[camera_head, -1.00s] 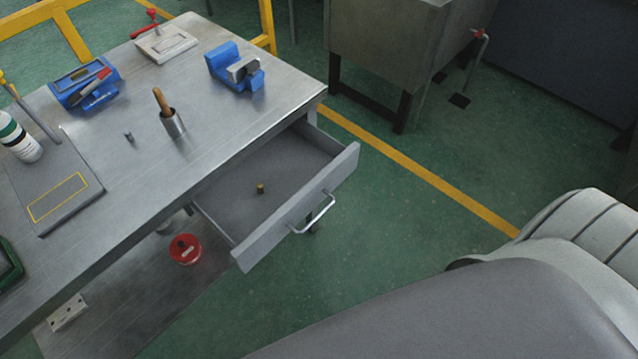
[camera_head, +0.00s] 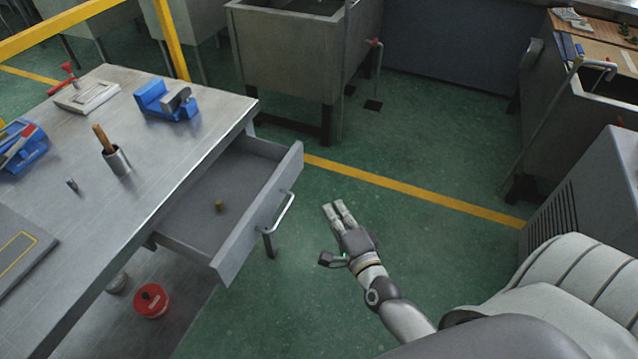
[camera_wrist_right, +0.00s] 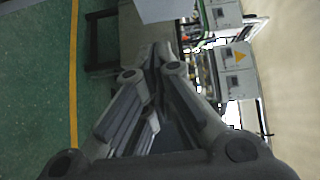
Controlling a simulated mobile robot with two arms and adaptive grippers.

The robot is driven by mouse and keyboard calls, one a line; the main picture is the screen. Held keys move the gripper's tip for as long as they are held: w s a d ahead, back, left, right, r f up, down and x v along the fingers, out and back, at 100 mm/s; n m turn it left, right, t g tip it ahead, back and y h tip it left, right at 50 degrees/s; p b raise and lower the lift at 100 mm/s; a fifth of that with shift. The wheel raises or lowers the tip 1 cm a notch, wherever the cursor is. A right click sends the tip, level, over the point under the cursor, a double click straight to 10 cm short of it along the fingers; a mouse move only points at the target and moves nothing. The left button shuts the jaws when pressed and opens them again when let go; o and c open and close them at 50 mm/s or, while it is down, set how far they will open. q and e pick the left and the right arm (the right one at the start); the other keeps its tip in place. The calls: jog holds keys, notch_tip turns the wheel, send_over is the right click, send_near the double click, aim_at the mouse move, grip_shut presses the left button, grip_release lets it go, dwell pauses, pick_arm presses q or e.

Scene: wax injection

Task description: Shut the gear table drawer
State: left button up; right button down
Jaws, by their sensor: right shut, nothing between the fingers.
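The gear table (camera_head: 150,165) is a grey metal table on the left of the head view. Its drawer (camera_head: 262,210) is pulled out toward the lower right, with a bar handle (camera_head: 281,213) on its front. My right gripper (camera_head: 339,209) is to the right of the drawer front, apart from the handle, over the green floor. Its fingers are shut and empty; they also show in the right wrist view (camera_wrist_right: 154,55). My left gripper is out of view.
On the table are a blue vise (camera_head: 166,101), a metal cup with a wooden-handled tool (camera_head: 116,160) and a red-handled clamp (camera_head: 87,97). A red container (camera_head: 151,300) sits below. A metal tank (camera_head: 290,55) stands behind. The floor right of the drawer is clear.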

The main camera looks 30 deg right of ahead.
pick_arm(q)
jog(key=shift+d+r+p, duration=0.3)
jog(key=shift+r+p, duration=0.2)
pick_arm(e)
jog(key=shift+m, duration=0.3)
jog(key=shift+w+a+r, duration=0.1)
jog(key=shift+w+r, duration=0.05)
jog(key=shift+w, duration=2.05)
jog(key=shift+w+a+r, duration=0.15)
jog(key=shift+w+r, duration=0.05)
jog(key=shift+w, duration=1.95)
jog(key=shift+w+a+r, duration=0.1)
jog(key=shift+w+r, duration=0.05)
jog(key=shift+w, duration=2.05)
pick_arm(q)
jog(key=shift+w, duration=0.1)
